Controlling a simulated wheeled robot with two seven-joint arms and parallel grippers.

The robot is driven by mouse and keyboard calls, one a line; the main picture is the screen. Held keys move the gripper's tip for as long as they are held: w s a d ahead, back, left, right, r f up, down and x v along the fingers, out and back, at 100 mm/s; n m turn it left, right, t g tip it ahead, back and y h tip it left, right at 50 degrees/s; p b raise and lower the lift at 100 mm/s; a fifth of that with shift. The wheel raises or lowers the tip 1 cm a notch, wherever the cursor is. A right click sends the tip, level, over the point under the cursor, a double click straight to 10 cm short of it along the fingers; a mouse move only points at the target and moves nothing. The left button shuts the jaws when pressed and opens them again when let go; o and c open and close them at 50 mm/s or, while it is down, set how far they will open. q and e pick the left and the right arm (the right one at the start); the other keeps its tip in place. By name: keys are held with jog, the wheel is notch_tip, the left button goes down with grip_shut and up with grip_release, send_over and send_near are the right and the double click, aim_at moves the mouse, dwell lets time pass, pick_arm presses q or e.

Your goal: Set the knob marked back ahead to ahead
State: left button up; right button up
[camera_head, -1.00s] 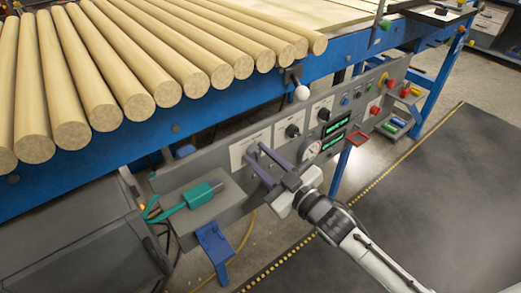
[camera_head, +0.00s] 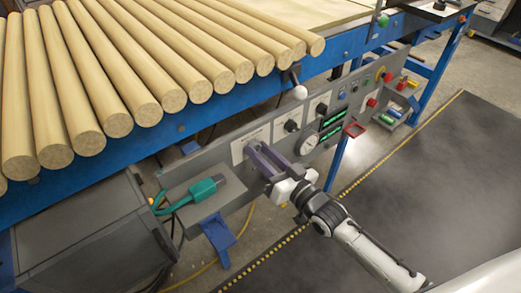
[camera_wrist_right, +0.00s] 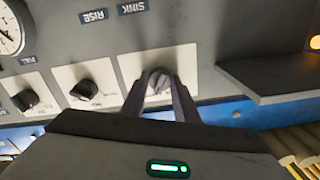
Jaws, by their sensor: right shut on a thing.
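The control panel (camera_head: 225,160) runs along the front below the blue frame. My right gripper (camera_head: 256,152) reaches its leftmost knob plate (camera_head: 238,150) in the head view. In the right wrist view, which is upside down, the right gripper's fingers (camera_wrist_right: 160,88) are shut on a grey knob (camera_wrist_right: 158,82) on a white plate (camera_wrist_right: 128,65). The fingers cover much of the knob, so its setting and marking cannot be read. I cannot make out the words back ahead anywhere. My left gripper is not in view.
Two black knobs (camera_wrist_right: 84,90) (camera_wrist_right: 25,99) sit beside the held one. A shelf with a green tool (camera_head: 205,188) juts out at left. Wooden rods (camera_head: 110,110) lie above.

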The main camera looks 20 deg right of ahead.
dwell(0.4)
jog(key=o, duration=1.1)
jog(key=shift+c, duration=0.2)
jog(key=v, duration=1)
jog(key=shift+s+p, duration=0.2)
jog(key=shift+p, duration=0.1)
jog(key=s+a+f+n+g+h, duration=0.1)
jog(key=s+a+f+g+h, duration=0.2)
jog(key=s+f+g, duration=0.5)
jog(key=s+f, duration=0.8)
jog(key=f, duration=0.1)
jog(key=shift+a+n+h, duration=0.3)
